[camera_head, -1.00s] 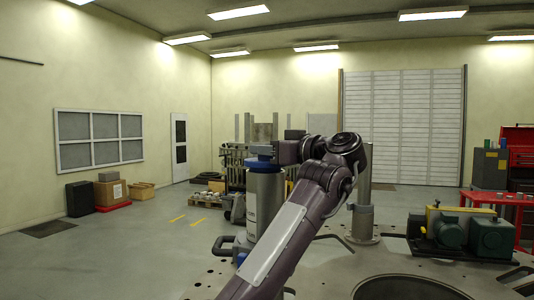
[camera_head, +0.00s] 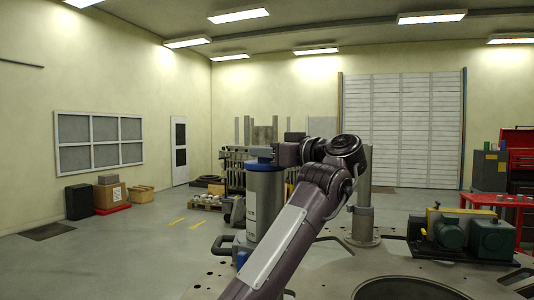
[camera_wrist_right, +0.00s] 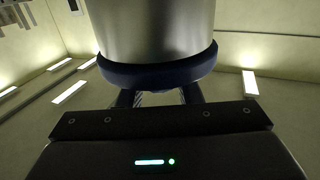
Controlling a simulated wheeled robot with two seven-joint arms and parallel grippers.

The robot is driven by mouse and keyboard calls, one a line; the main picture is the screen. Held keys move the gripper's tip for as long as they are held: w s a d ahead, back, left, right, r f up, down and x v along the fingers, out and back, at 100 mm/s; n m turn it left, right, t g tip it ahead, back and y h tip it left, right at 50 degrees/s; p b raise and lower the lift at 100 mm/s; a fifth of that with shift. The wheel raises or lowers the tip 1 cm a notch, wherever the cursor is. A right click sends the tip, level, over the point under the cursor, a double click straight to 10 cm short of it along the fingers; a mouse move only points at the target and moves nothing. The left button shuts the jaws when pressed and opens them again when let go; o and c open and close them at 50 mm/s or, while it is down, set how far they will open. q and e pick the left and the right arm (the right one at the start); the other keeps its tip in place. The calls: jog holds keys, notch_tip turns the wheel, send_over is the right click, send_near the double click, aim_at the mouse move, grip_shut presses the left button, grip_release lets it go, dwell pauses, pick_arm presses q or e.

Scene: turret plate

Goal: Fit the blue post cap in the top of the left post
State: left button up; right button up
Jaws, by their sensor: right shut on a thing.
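The left post (camera_head: 264,205) is a thick silver cylinder standing upright left of centre in the head view. The blue post cap (camera_head: 260,165) is at its top, with no clear gap between them from here. In the right wrist view the cap (camera_wrist_right: 155,74) is a dark blue ring against the end of the silver post (camera_wrist_right: 150,30). My right gripper (camera_wrist_right: 158,97) is shut on the cap; its two dark fingers show just beyond the cap's rim. My left gripper is not in view.
A thinner grey post (camera_head: 363,215) stands on the plate to the right, behind my arm. A pump unit with green motors (camera_head: 450,234) is further right. The plate has a large round opening (camera_head: 410,289) in front. A black handle (camera_head: 222,244) sits left of the left post.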

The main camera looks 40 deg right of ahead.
jog(key=shift+f, duration=0.15)
jog(key=o, duration=0.8)
jog(key=shift+s+f+b, duration=0.1)
jog(key=shift+s+b, duration=0.45)
jog(key=shift+b, duration=0.1)
jog(key=s+b, duration=0.1)
jog(key=s, duration=0.2)
jog(key=s+b, duration=0.2)
jog(key=s, duration=0.1)
jog(key=s+d+b, duration=0.1)
jog(key=s+b, duration=0.1)
jog(key=s, duration=0.2)
jog(key=shift+w, duration=0.1)
